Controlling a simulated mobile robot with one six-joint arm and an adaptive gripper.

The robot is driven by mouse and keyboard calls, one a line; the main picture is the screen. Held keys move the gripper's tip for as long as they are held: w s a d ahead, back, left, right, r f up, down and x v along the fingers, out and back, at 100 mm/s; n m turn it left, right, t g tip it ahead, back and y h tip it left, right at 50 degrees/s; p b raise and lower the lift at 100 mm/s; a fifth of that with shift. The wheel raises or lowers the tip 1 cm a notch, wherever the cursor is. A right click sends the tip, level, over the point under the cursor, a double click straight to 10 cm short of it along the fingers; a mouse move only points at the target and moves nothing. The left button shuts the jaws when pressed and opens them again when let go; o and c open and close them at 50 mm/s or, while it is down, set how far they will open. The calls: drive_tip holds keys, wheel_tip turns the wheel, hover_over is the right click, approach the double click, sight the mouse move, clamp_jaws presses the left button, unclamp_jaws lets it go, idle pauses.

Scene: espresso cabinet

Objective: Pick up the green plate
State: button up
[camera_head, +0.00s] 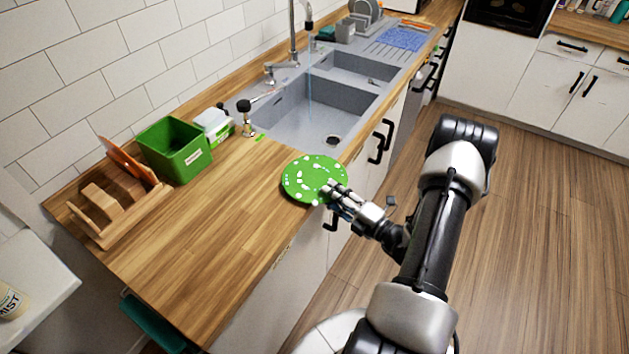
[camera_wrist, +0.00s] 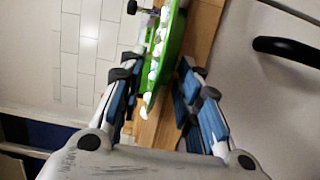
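The green plate (camera_head: 310,176) with white spots lies at the front edge of the wooden counter, just in front of the sink. My gripper (camera_head: 332,190) is at the plate's near right rim, reaching in from the right over the counter edge. In the wrist view the plate (camera_wrist: 172,45) shows nearly edge-on, running between the two fingers of my gripper (camera_wrist: 158,80). The fingers are spread, with gaps visible beside the rim. The fingertips hide a small part of the rim in the head view.
A grey sink (camera_head: 310,108) with a tall tap is behind the plate. A green box (camera_head: 174,150) and a wooden rack (camera_head: 118,205) stand on the left of the counter. The counter's front left is clear. Black cabinet handles (camera_head: 381,141) stick out below the edge.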

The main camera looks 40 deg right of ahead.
drive_tip(key=shift+w, duration=0.1)
clamp_jaws()
idle(0.3)
idle(0.4)
